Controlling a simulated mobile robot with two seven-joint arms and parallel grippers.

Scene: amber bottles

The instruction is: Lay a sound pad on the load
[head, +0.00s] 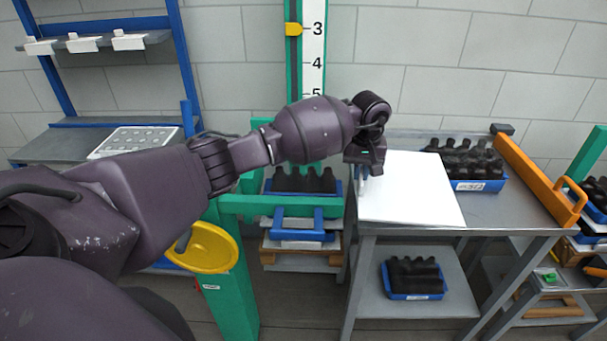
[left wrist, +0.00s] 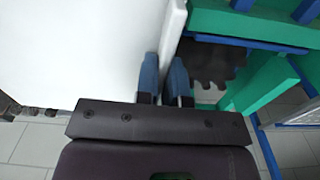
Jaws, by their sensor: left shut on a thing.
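A white, flat, square pad (head: 412,190) is over the left part of the grey bench; I cannot tell whether it rests on the top or hangs just above it. My left gripper (head: 364,171) is at the pad's left edge. In the left wrist view, the blue fingers (left wrist: 164,82) are shut on the edge of the white pad (left wrist: 85,50). The load appears to be dark bottles (head: 305,181) in a blue tray in the green frame, left of the bench. The bottles also show in the left wrist view (left wrist: 205,62). My right gripper is not in view.
A blue crate of dark bottles (head: 478,186) stands behind the pad, near an orange bar (head: 535,177). Another blue crate (head: 413,296) is on the shelf below. The green frame (head: 233,270) carries a yellow wheel (head: 208,247). A scale post (head: 312,50) rises behind.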

